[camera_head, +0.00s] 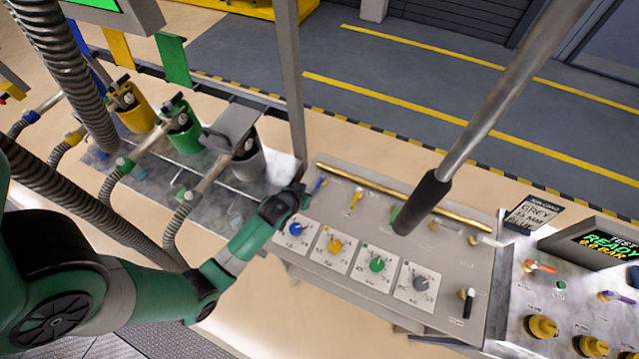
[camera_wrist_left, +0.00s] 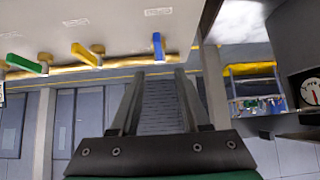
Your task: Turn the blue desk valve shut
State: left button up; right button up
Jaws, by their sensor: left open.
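The blue desk valve (camera_head: 320,183) is a small blue lever at the far left corner of the sloped grey desk panel. In the left wrist view the blue valve lever (camera_wrist_left: 158,46) shows just beyond the fingertips, lined up with the gap between them. My left gripper (camera_head: 301,189) is at the panel's left edge, just left of the blue lever. In the wrist view my left gripper (camera_wrist_left: 159,73) has its two fingers apart with nothing between them. I cannot tell whether a finger touches the lever. My right gripper does not show.
A yellow lever (camera_head: 356,197) and a green lever (camera_wrist_left: 27,64) stand in line beside the blue one. A blue knob (camera_head: 296,229) sits close to my gripper. A brass rail (camera_head: 400,195) runs behind the levers. A metal post (camera_head: 290,80) rises near the gripper. A black-gripped rod (camera_head: 422,202) hangs over the panel.

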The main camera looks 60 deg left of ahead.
aim_at(319, 182)
pick_arm(q)
jog(key=b+x, duration=0.3)
jog(key=x, duration=0.7)
jog(key=shift+w+r, duration=0.1)
jog(key=shift+c, duration=0.2)
jog(key=shift+d, duration=0.1)
grip_shut()
dwell(0.7)
